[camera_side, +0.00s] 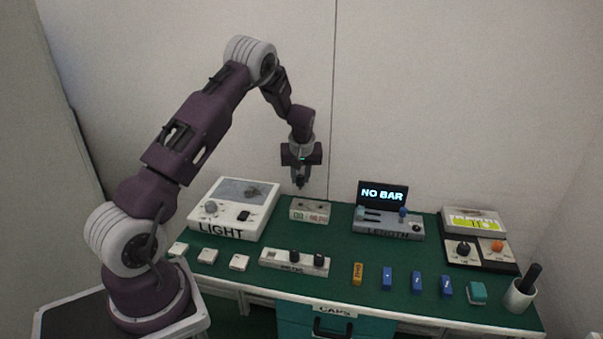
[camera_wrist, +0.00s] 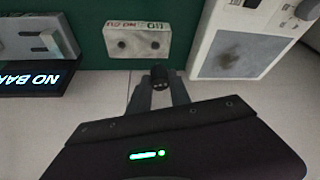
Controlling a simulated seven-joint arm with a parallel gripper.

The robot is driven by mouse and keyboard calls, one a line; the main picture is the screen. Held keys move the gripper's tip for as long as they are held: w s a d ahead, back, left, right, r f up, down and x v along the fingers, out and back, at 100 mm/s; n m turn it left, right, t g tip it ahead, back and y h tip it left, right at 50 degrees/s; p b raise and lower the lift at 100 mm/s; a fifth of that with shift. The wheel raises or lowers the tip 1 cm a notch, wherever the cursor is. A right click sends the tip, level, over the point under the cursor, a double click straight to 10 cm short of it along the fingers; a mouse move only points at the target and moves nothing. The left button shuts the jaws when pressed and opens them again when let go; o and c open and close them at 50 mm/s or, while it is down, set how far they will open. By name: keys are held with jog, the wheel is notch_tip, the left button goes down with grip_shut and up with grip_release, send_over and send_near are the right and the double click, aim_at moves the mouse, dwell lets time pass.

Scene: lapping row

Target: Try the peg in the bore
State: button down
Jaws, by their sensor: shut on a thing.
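My gripper (camera_side: 300,184) is raised at the back of the bench, above and slightly left of a small pale block (camera_side: 310,210). In the wrist view its two fingers (camera_wrist: 159,90) are shut on a small dark, round-ended piece, probably the peg (camera_wrist: 159,73). The pale block (camera_wrist: 137,40) also shows there, with two dark round holes in its face and partly readable "GO" lettering. The held piece is apart from the block, near its edge in that picture. Its lower shape is hard to make out in the side view.
The LIGHT box (camera_side: 235,190) stands left of the block; the LENGTH gauge (camera_side: 388,226), reading "NO BAR", stands right. A pale rack (camera_side: 290,264) with dark knobs lies in front. Several blue blocks, an orange block (camera_side: 358,273) and a cup (camera_side: 519,297) are further right.

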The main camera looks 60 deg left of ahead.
aim_at(300, 184)
jog(key=shift+f, duration=2.3)
jog(key=shift+f, duration=1.4)
jog(key=c, duration=1.1)
grip_release()
jog(key=v, duration=0.7)
